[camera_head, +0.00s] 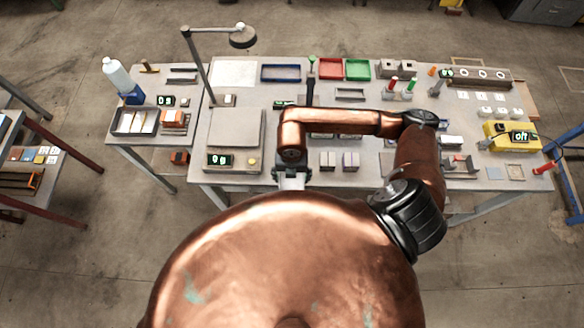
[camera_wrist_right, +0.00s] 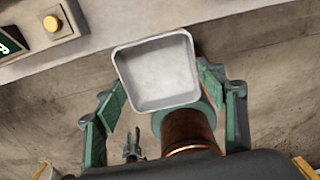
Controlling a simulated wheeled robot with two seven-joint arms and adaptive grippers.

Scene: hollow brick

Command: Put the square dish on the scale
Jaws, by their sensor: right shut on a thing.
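The square dish (camera_wrist_right: 160,75) is a pale, shallow, empty tray with rounded corners. In the wrist view it sits between the green fingers of my right gripper (camera_wrist_right: 160,95), which is shut on it. In the head view the right gripper (camera_head: 291,178) is just past the table's front edge, with a pale bit of the dish (camera_head: 292,184) showing below the wrist. The scale (camera_head: 236,128) has a broad, bare grey plate, a green-lit display and a yellow button; it stands left of the gripper. The scale's button corner (camera_wrist_right: 55,22) shows at top left in the wrist view.
A lamp (camera_head: 242,36) on a post stands behind the scale. Blue (camera_head: 281,73), red (camera_head: 331,69) and green (camera_head: 357,69) trays lie at the back. Small grey blocks (camera_head: 350,161) stand right of the gripper. A yellow device (camera_head: 510,136) is far right.

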